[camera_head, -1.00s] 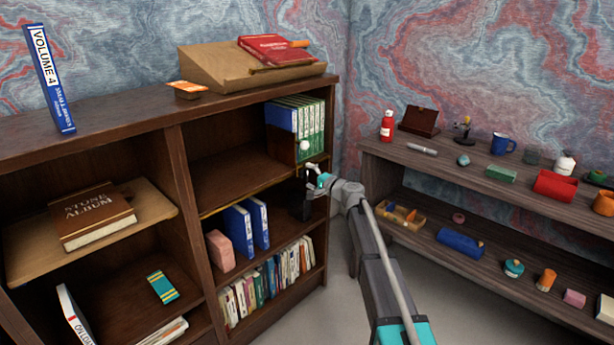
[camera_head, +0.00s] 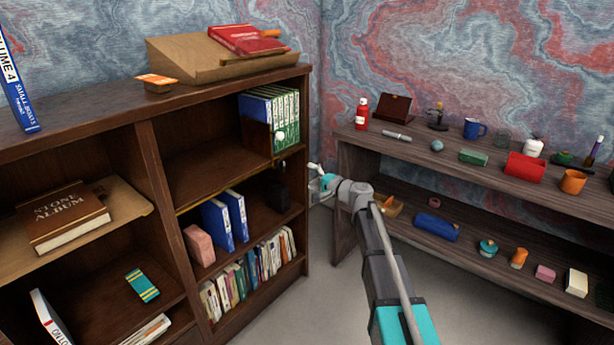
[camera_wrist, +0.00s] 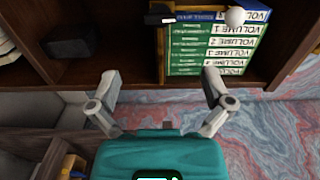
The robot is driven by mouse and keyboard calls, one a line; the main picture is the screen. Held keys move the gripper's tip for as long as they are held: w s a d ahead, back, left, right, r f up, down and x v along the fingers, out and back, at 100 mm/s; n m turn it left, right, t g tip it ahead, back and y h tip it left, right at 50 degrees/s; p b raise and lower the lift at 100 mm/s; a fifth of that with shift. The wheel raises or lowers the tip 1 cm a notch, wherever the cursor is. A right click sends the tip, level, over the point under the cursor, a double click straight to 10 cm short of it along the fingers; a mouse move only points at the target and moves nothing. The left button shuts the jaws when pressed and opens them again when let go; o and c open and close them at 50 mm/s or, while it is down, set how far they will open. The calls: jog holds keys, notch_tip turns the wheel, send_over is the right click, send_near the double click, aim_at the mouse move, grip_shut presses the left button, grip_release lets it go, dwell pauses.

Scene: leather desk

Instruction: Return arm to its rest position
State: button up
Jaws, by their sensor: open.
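My gripper (camera_head: 316,180) is at the end of my arm, in front of the right end of the dark bookcase (camera_head: 308,120). In the wrist view its two fingers (camera_wrist: 160,92) are spread wide with nothing between them. The row of blue and green volumes (camera_head: 272,112) stands in the bookcase's upper right compartment. These volumes (camera_wrist: 215,50) also show beyond the fingers in the wrist view, apart from them. A white ball-like knob (camera_head: 280,136) is in front of the volumes. A black object (camera_head: 277,188) stands on the shelf below, apart from my gripper.
A wooden side shelf (camera_head: 350,142) on the right holds a red bottle (camera_head: 362,113), a blue mug (camera_head: 474,129) and several other items. A wooden slope (camera_head: 190,62) with a red book (camera_head: 243,40) is on the bookcase top. Grey floor is open between the two units.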

jog(key=shift+s, duration=0.1)
jog(key=s+d+f+n+g+h, duration=0.25)
jog(key=s+f, duration=0.35)
jog(key=s, duration=0.3)
jog(key=s+d+f+n+g+h, duration=0.2)
jog(key=s+f+n+g+h, duration=0.15)
jog(key=s+f, duration=0.45)
jog(key=s+d+f+n+g+h, duration=0.1)
jog(key=s+d+f+g+h, duration=0.1)
jog(key=s+d+h, duration=0.5)
jog(key=s+d+f+g+h, duration=0.1)
jog(key=s+d+f+g, duration=0.2)
jog(key=s+d, duration=0.55)
notch_tip(320, 180, up, 35)
jog(key=s+a+p, duration=0.2)
jog(key=p, duration=3.3)
jog(key=shift+s+a+r, duration=0.15)
jog(key=shift+s+r, duration=0.05)
